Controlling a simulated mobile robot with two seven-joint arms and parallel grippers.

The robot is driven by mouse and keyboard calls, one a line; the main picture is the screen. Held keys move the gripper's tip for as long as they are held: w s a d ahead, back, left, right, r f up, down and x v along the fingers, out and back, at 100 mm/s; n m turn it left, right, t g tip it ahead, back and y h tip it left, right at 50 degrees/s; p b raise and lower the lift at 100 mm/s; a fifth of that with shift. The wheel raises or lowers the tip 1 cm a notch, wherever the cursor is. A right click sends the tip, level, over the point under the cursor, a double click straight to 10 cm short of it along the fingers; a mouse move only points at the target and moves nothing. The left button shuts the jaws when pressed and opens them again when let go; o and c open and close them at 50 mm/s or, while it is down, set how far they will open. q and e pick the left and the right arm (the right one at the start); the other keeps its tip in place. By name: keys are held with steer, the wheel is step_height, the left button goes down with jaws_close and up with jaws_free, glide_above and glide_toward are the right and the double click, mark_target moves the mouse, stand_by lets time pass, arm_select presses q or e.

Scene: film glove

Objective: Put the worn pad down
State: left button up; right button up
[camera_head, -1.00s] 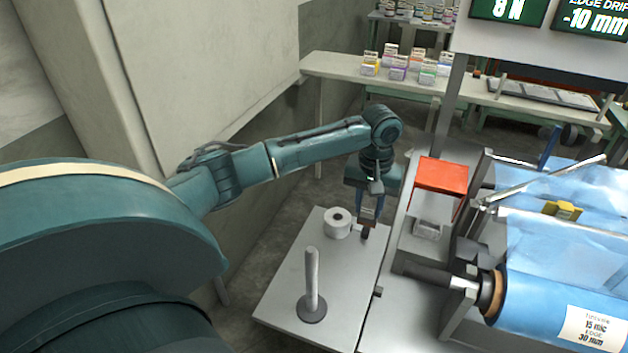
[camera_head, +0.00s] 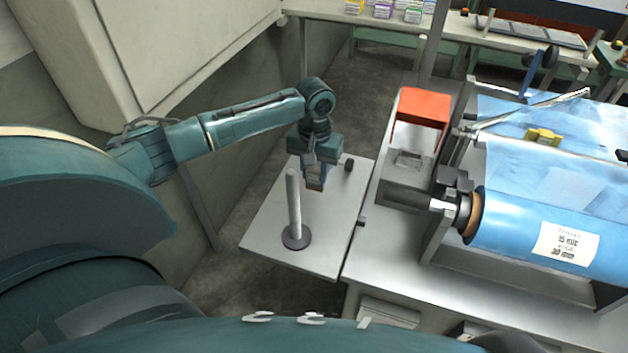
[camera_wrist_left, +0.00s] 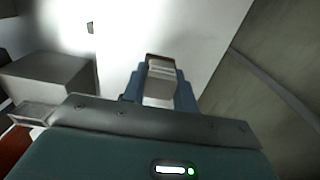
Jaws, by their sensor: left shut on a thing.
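My left gripper (camera_head: 314,176) hangs over the pale side table (camera_head: 262,228), fingers pointing down. It is shut on the worn pad (camera_head: 315,185), a small brownish block in the head view. In the left wrist view the pad (camera_wrist_left: 160,82) is a pale, layered block with a dark reddish edge, between the blue fingers (camera_wrist_left: 159,92). The bright table surface lies beyond it. I cannot tell whether the pad touches the table. My right gripper is not in view.
An upright post on a round base (camera_head: 294,212) stands left of the gripper. A small black knob (camera_head: 348,164) sits to its right. The machine with a blue film roll (camera_head: 545,235) and an orange guard (camera_head: 424,105) is further right. The table's near right is clear.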

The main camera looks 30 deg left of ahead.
mark_target(314, 181)
arm_select(q)
steer(key=shift+f, duration=1.6)
steer(key=shift+f, duration=0.1)
steer(key=o, duration=1)
step_height(314, 181, up, 12)
steer(key=shift+r+p, duration=0.15)
steer(key=shift+p, duration=0.2)
